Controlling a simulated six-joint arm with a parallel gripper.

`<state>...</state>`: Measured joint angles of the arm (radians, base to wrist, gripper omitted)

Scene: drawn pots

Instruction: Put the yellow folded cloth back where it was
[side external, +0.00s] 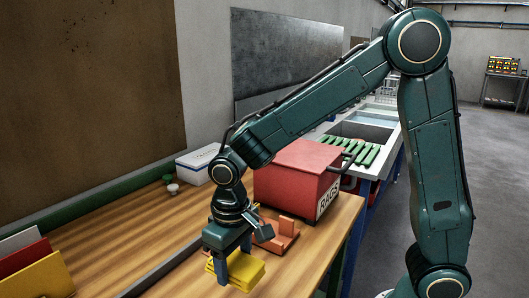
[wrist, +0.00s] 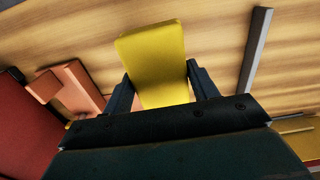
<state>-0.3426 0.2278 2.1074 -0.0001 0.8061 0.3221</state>
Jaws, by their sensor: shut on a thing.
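The yellow folded cloth (side external: 246,270) is between the fingers of my gripper (side external: 234,262), at the front part of the wooden bench. In the wrist view the cloth (wrist: 152,58) shows as a flat yellow block with rounded edges. Dark fingers of my gripper (wrist: 159,80) press on its left and right sides. The cloth sticks out past the fingertips. Whether its underside touches the bench or hangs just above it, I cannot tell.
A red box marked RAGS (side external: 292,178), lid shut, stands behind. An orange stepped block (side external: 285,236) lies beside the cloth. A grey strip (side external: 165,272) runs along the bench (side external: 110,235). A white box (side external: 197,168) and upright coloured folders (side external: 40,272) stand left.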

